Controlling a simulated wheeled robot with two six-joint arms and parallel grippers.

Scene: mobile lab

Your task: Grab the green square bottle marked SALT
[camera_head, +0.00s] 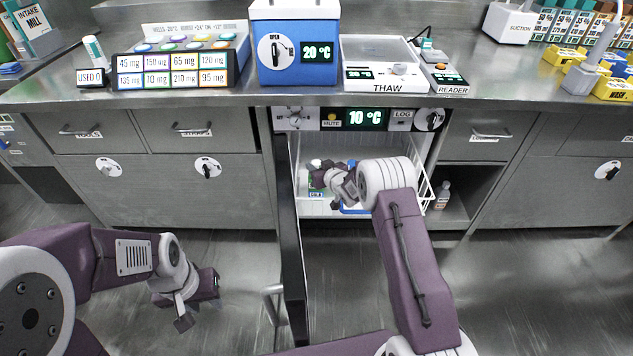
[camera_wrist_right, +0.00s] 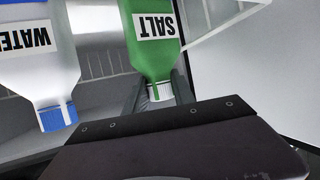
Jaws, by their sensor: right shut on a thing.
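The green square bottle marked SALT (camera_wrist_right: 150,62) has a white cap and appears upside down in the right wrist view. In the head view only a small green part of it (camera_head: 312,184) shows inside the open fridge, behind my right gripper (camera_head: 318,177). In the right wrist view my right gripper (camera_wrist_right: 158,92) is shut on the bottle, one finger on each side near its neck and cap. My left gripper (camera_head: 186,312) hangs empty over the floor at lower left, away from the bottle; its finger gap is not clear.
A white bottle marked WATER (camera_wrist_right: 45,75) with a blue cap stands close beside the SALT bottle. A white wire rack rail (camera_wrist_right: 222,22) runs on the other side. The open fridge door (camera_head: 292,250) stands left of my right arm. Another bottle (camera_head: 443,195) sits in an open cubby to the right.

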